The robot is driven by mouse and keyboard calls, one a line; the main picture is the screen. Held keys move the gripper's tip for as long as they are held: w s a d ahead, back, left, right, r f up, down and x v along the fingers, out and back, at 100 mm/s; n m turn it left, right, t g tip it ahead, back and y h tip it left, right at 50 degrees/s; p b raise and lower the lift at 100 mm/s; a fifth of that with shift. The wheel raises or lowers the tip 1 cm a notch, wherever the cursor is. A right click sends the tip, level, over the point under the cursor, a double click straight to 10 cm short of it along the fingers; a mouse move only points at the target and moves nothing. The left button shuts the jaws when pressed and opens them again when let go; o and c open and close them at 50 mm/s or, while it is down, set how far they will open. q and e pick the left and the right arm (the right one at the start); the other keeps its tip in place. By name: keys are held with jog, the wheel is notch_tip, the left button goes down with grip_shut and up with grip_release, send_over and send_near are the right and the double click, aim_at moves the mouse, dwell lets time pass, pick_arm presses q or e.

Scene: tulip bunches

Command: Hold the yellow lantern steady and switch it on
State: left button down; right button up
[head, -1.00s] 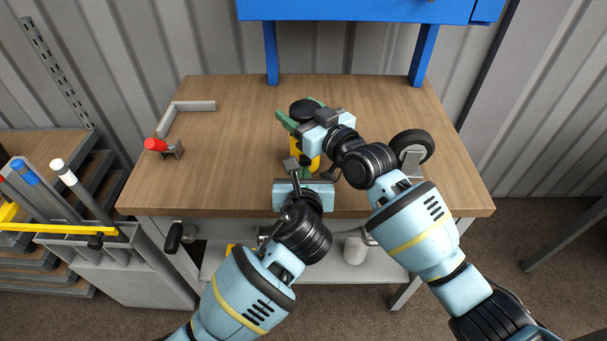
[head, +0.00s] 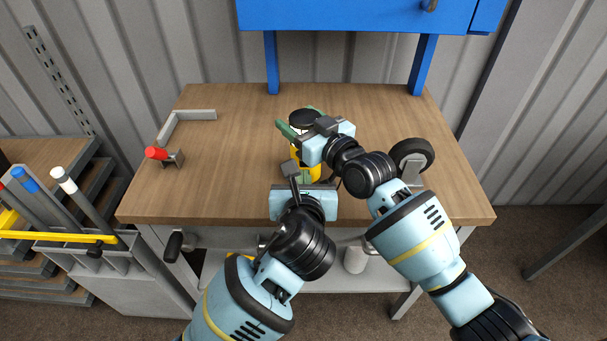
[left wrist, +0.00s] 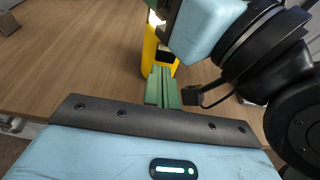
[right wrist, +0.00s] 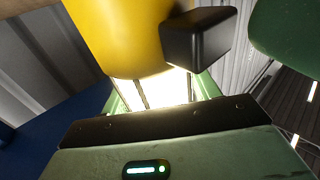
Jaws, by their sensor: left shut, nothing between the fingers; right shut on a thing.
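The yellow lantern (head: 311,171) with a black top (head: 303,117) stands on the workbench, partly hidden by my arms. My right gripper (head: 304,133) is shut on the lantern's upper part from the right. A dark block, seemingly the switch (right wrist: 198,38), juts from the yellow body (right wrist: 115,35). My left gripper (left wrist: 161,72) is shut and empty, its green fingertips close to the lantern's yellow body; contact is unclear.
The wooden workbench (head: 240,150) has free room left of and behind the lantern. A black wheel (head: 412,152) stands right. A blue cabinet (head: 350,15) is behind.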

pick_arm(q)
jog(key=v, duration=0.7)
jog(key=shift+s+f, duration=0.2)
pick_arm(e)
jog(key=shift+f, duration=0.2)
jog(key=o, duration=1.1)
jog(key=shift+o, duration=0.7)
jog(key=shift+r, duration=0.1)
jog(key=v, duration=1.2)
